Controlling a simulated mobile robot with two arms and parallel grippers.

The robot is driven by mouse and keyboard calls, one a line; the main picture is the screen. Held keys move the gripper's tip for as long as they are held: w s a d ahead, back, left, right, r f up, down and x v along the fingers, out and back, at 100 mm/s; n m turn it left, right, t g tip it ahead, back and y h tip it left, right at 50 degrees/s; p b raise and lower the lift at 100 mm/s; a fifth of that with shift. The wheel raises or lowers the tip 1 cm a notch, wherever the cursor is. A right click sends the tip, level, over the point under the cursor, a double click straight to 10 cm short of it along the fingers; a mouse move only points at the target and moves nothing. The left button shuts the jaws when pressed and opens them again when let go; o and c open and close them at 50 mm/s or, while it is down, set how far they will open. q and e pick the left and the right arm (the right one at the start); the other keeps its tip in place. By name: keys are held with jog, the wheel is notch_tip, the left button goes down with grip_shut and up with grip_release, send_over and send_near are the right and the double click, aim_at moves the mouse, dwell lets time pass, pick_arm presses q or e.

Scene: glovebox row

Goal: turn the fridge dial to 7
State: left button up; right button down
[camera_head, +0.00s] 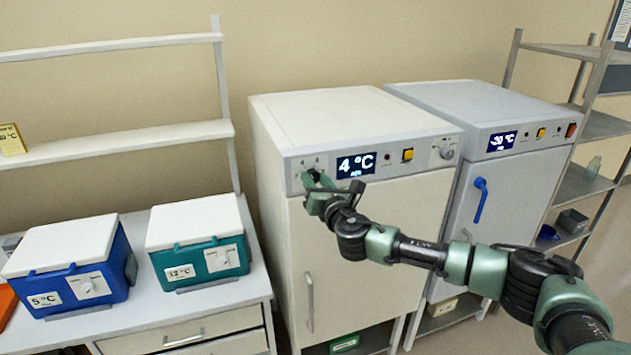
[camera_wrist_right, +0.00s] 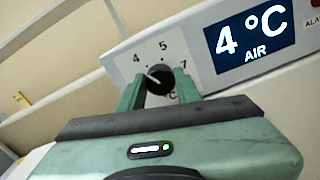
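The fridge dial (camera_wrist_right: 160,79) is a black knob on a pale scale plate on the fridge's front panel. Its white pointer mark is turned to the upper left, toward the 4; a 5 and a 7 also show on the scale. The right gripper (camera_head: 316,179) is at the panel, left of the display. In the right wrist view the green fingers of the right gripper (camera_wrist_right: 159,85) lie on both sides of the knob, seemingly touching it. The white fridge (camera_head: 370,230) has a display (camera_head: 356,165) reading 4 °C. My left gripper is out of view.
A grey freezer (camera_head: 505,185) with a blue handle stands right of the fridge. Blue (camera_head: 68,278) and green (camera_head: 200,255) cool boxes with white lids sit on the left bench. A yellow button (camera_head: 407,155) and another knob (camera_head: 446,153) are farther right on the fridge panel.

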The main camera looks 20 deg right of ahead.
jog(key=shift+f+m, duration=0.1)
jog(key=shift+m, duration=0.3)
jog(key=shift+f+m+b, duration=0.1)
jog(key=shift+m+b, duration=0.75)
jog(key=shift+m, duration=0.05)
jog(key=shift+m+b, duration=0.4)
jog(key=shift+m, duration=0.5)
jog(key=m+b, duration=0.1)
jog(key=m, duration=0.2)
jog(key=shift+m, duration=0.3)
jog(key=m+b, duration=0.1)
jog(key=m, duration=0.2)
jog(key=shift+m, duration=0.3)
jog(key=m+b, duration=0.1)
jog(key=m, duration=0.5)
jog(key=shift+f+b, duration=0.1)
jog(key=shift+b, duration=0.25)
jog(key=m, duration=0.6)
jog(key=shift+b, duration=0.35)
jog(key=shift+m, duration=0.3)
jog(key=c, duration=1)
grip_release()
